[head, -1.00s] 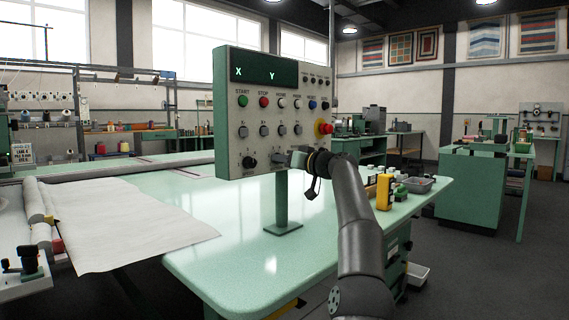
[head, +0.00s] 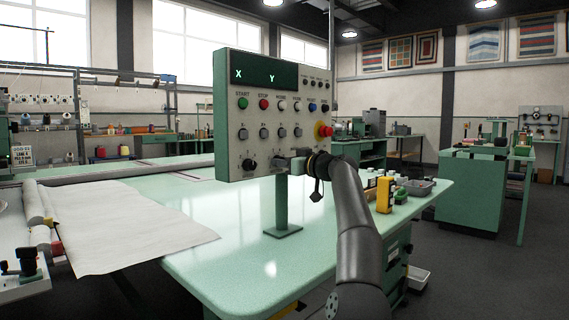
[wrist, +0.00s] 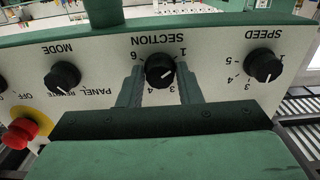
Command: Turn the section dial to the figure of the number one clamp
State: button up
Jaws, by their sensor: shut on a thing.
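The section dial (wrist: 160,70) is a round black knob on the pale control panel (head: 228,152), shown upside down in the wrist view. My gripper (wrist: 160,82) has one finger on each side of the knob and is shut on it. The figures 1, 3, 4 and 6 show around the dial. A light pointer line slants across the knob; I cannot tell exactly which figure it meets. In the head view my gripper (head: 287,164) reaches the panel's lower edge from the right and mostly hides this dial. I cannot make out the number one clamp.
The mode dial (wrist: 62,76) and speed dial (wrist: 263,65) flank the section dial. A red stop button (wrist: 22,130) is near the mode dial. The panel stands on a green post (head: 281,205) on the table. A small sign (head: 22,155) at left is hard to read.

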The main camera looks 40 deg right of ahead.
jog(key=o, duration=1)
jog(key=shift+c, duration=0.2)
jog(key=s+d+b, duration=0.2)
jog(key=s+b, duration=0.5)
jog(key=s, duration=1)
jog(key=shift+d, duration=0.4)
jog(key=shift+s, duration=0.1)
